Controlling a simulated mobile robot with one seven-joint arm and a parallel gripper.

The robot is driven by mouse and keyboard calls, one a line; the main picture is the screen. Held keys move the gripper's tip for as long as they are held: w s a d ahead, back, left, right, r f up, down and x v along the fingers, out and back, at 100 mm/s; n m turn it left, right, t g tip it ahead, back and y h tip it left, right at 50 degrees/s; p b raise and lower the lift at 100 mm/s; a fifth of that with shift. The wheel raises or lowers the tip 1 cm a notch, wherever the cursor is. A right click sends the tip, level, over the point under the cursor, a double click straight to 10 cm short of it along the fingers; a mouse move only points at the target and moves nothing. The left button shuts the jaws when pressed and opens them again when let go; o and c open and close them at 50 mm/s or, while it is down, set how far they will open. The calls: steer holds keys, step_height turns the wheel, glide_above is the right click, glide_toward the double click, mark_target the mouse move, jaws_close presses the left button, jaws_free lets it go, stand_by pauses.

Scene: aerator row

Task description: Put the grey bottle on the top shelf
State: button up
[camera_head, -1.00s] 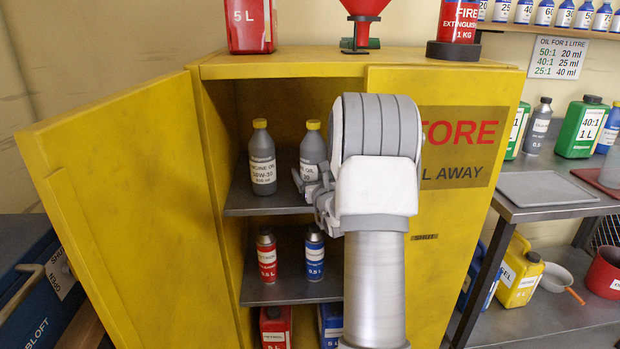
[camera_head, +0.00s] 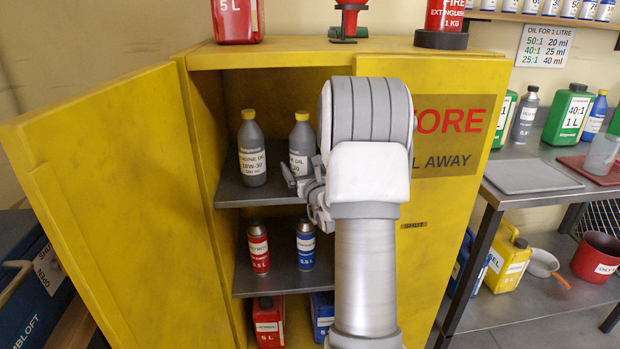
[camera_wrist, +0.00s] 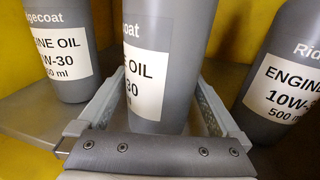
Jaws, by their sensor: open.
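Several grey engine oil bottles with yellow caps stand in the yellow cabinet. In the head view, one bottle (camera_head: 253,160) stands at the left of the upper grey shelf (camera_head: 240,194), and a second bottle (camera_head: 302,146) stands right of it, partly behind my gripper (camera_head: 300,180). In the wrist view, a middle bottle (camera_wrist: 148,95) is between my open fingers. It looks upright at shelf level; whether a finger touches it I cannot tell. Bottles also stand to the left (camera_wrist: 62,62) and right (camera_wrist: 285,85) of my fingers. My arm hides the right part of the shelf in the head view.
The left cabinet door (camera_head: 120,190) is swung open; the right door (camera_head: 450,200) is beside my arm. A lower shelf (camera_head: 280,281) holds a red bottle (camera_head: 259,248) and a blue bottle (camera_head: 306,245). A workbench (camera_head: 560,195) with containers is at the right.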

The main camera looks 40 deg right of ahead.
steer(key=p+v, duration=0.1)
steer(key=v, duration=0.9)
steer(key=shift+a+r, duration=0.1)
steer(key=shift+r, duration=0.05)
